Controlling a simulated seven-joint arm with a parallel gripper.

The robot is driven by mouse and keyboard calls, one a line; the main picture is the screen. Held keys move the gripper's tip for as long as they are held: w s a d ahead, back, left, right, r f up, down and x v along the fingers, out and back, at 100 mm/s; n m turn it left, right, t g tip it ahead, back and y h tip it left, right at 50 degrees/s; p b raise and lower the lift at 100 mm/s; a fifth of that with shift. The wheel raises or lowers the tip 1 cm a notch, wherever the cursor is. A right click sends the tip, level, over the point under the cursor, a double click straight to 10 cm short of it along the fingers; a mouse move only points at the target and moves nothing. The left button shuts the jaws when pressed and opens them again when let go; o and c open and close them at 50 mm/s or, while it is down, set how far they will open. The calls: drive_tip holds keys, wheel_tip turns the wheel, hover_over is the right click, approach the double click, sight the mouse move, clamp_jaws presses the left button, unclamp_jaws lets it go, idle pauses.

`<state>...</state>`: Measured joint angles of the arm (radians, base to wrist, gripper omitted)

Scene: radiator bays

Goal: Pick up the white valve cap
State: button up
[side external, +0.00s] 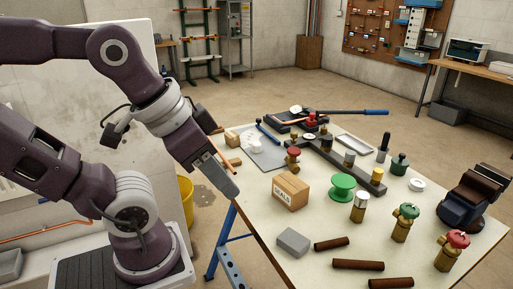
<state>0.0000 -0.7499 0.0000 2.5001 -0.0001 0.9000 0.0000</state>
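Several small white items could be the white valve cap, and I cannot tell which one it is. One white piece (256,146) lies on the grey sheet at the table's left side. A round white disc (417,184) lies at the right, next to a dark green part. Another pale round piece (296,109) is at the back, by the long-handled tool. My gripper (230,190) hangs just left of the table edge, pointing down, apart from all of these. It is seen side-on, so its fingers cannot be made out.
A SEALS box (290,191), green spool (342,186), grey block (293,241), rusty pipes (372,265) and brass valves (403,223) stand on the table (272,228). A dark rail (345,160) holds several caps. A vise (474,195) is at the right edge.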

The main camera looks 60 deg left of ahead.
drive_tip(key=o, duration=0.5)
drive_tip(key=shift+o, duration=0.2)
